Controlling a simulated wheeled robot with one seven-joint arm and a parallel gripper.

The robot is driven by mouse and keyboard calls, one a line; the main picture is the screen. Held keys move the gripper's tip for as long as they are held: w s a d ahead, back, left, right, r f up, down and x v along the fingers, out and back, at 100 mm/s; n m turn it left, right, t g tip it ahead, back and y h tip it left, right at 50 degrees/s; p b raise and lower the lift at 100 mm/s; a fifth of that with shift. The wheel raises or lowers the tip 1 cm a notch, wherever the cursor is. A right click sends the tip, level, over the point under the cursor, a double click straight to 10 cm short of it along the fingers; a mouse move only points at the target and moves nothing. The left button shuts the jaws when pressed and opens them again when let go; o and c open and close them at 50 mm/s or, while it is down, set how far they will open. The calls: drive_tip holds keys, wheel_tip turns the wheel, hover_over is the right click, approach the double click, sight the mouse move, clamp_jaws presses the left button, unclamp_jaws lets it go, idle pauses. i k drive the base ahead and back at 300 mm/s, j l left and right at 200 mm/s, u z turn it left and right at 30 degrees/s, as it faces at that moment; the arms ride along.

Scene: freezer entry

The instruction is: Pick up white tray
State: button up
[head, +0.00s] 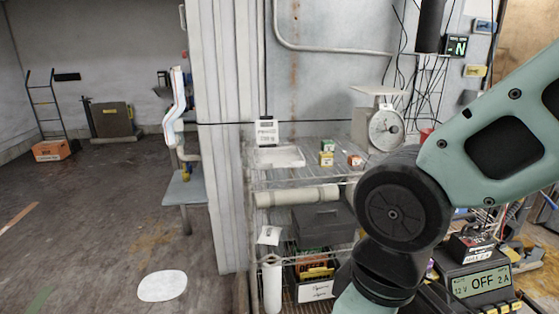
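A shallow white tray (281,157) lies on the top of the wire shelf unit (325,178), at its left end. A small white sign (266,133) with dark print stands just behind the tray. My arm crosses the right side of the head view, to the right of the tray and well apart from it. My gripper is outside the view, so its opening and anything in it cannot be seen.
Small boxes (327,158) and a dial scale (386,128) stand right of the tray. Lower shelves hold a long roll (298,196) and a dark grey case (321,224). A corrugated wall edge (217,140) borders the shelf's left. Open floor (110,220) lies further left.

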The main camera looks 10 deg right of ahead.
sight(288, 157)
drive_tip(key=i+j+z, duration=0.1)
drive_tip(key=i+j, duration=0.35)
drive_tip(key=j, duration=0.15)
drive_tip(key=i+j+z, duration=0.15)
drive_tip(key=i+j, duration=0.3)
drive_tip(key=j, duration=0.25)
drive_tip(key=i+j+z, duration=0.25)
drive_tip(key=i+j, duration=0.15)
drive_tip(key=j, duration=0.3)
drive_tip(key=i+j, duration=0.2)
drive_tip(key=j, duration=0.15)
drive_tip(key=i+j+z, duration=0.15)
drive_tip(key=j, duration=0.25)
